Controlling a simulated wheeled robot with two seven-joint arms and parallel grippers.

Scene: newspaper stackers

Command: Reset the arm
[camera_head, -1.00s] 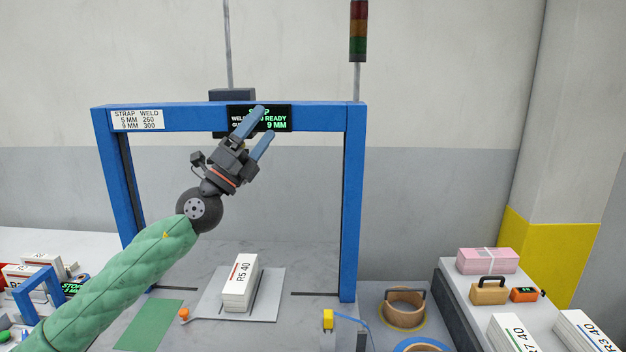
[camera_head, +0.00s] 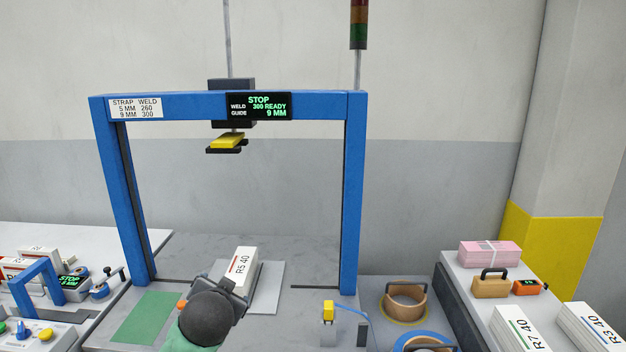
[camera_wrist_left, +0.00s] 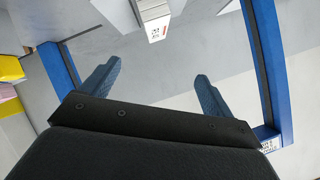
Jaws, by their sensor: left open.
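My left gripper (camera_head: 222,290) is low at the front of the strapping bench, pulled in close to the head camera. Its dark wrist ball hides part of the hand there. In the left wrist view both blue fingers (camera_wrist_left: 155,88) are spread apart with nothing between them. The white R5 40 newspaper stack (camera_head: 241,270) lies on a grey plate (camera_head: 270,296) beyond the gripper, its near end partly covered. The wrist view shows a white stack (camera_wrist_left: 152,16) at the top, apart from the fingers. My right gripper is not in view.
A blue arch (camera_head: 352,200) spans the bench, with a yellow-topped head (camera_head: 228,141) hanging inside and a STOP display (camera_head: 258,107). A green mat (camera_head: 150,318) lies left. A tape roll (camera_head: 405,302) and a side table with bundles (camera_head: 489,254) stand right.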

